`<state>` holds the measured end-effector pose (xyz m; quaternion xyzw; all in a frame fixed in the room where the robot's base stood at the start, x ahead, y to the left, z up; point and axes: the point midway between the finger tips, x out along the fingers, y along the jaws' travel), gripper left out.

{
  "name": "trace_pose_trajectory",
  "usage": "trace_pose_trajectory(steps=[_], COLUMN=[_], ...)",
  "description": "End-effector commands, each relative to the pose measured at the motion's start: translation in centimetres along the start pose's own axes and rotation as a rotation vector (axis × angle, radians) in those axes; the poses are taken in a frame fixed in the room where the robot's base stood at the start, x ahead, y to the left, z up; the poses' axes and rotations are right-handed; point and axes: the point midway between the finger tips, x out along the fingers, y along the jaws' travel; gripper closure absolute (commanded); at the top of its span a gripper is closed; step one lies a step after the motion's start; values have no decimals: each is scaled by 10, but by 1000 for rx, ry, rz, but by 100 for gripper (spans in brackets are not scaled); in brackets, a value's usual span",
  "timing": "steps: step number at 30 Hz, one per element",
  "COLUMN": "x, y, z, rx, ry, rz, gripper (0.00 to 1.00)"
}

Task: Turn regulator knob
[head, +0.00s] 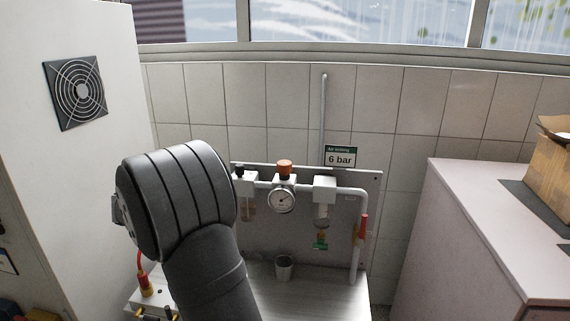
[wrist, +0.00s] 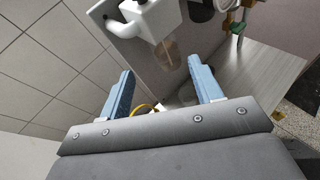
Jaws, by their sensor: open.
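The orange regulator knob (head: 284,166) sits on top of the regulator, above a round pressure gauge (head: 281,200), on a metal panel against the tiled wall. My arm stands to the left of it in the head view and hides the gripper there. In the wrist view my gripper (wrist: 168,90) is open, its two blue fingers apart with nothing between them. Beyond the fingers is a white filter housing (wrist: 150,18) with a clear bowl (wrist: 170,54). The orange knob does not show in the wrist view.
A sign (head: 340,157) reads 6 bar above the panel. A red-handled valve (head: 363,227) hangs at the right of the pipework. A small cup (head: 284,267) stands on the bench below. A white cabinet (head: 75,190) is at left, a counter with a cardboard box (head: 550,165) at right.

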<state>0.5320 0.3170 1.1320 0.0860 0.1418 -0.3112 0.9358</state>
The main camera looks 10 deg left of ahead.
Motion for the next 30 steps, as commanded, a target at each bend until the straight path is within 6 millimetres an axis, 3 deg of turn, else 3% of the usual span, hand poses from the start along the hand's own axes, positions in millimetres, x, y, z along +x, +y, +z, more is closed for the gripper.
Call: trace_pose_trajectory(steps=[3, 7, 10, 14, 17, 23, 26, 30], x=[12, 5, -7, -25, -35, -32, -18, 10], y=[-16, -26, -28, -27, -26, -37, -58, -102], z=[-37, -72, -87, -89, -76, -19, 17, 62], rx=[119, 308, 496, 787, 1044, 1626, 1941, 2351], ry=[274, 558, 757, 976, 1110, 1256, 1254, 1161], rz=[46, 94, 122, 156, 179, 235, 270, 331], gripper=[41, 41, 41, 41, 41, 41, 41, 41])
